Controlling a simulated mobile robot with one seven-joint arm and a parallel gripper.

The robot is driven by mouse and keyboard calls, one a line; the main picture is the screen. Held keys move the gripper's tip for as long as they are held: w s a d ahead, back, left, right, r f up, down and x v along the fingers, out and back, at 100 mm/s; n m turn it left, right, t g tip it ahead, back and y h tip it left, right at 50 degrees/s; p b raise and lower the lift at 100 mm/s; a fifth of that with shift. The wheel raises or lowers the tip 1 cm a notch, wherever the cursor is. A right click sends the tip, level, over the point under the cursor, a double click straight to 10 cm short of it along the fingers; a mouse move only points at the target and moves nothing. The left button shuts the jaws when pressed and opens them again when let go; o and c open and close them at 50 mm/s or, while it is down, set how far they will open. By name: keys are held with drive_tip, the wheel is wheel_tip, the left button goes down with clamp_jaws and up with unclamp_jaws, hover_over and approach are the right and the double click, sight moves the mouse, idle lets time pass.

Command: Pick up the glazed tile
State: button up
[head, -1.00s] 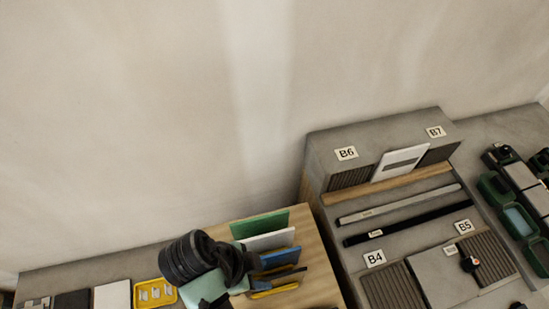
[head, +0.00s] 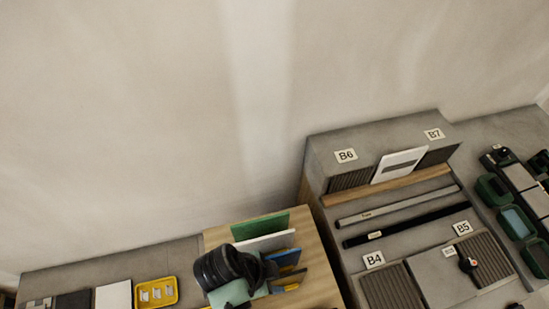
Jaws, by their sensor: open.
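My gripper (head: 264,276) is a dark shape at the bottom centre, in front of the upright boards on the wooden stand (head: 322,268). Its jaws are open, but the fingers are small and partly hidden by the dark wrist. I cannot tell for certain which piece is the glazed tile. A white board (head: 270,241) stands upright in the wooden stand, between a green board (head: 258,226) and blue ones (head: 286,257). Another plain white tile (head: 114,296) lies flat on the bench at lower left. A white tile with a grey band (head: 398,164) leans between labels B6 and B7.
A grey stepped block (head: 325,158) with labelled ribbed beds stands right of the wooden stand. Two long bars (head: 398,207) lie across it. A yellow tray (head: 156,291) and dark tile (head: 73,300) are at lower left. Green-cased devices (head: 515,222) stand at far right.

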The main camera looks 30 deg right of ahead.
drive_tip(key=shift+f, duration=0.25)
drive_tip(key=shift+c, duration=0.2)
clamp_jaws()
idle(1.5)
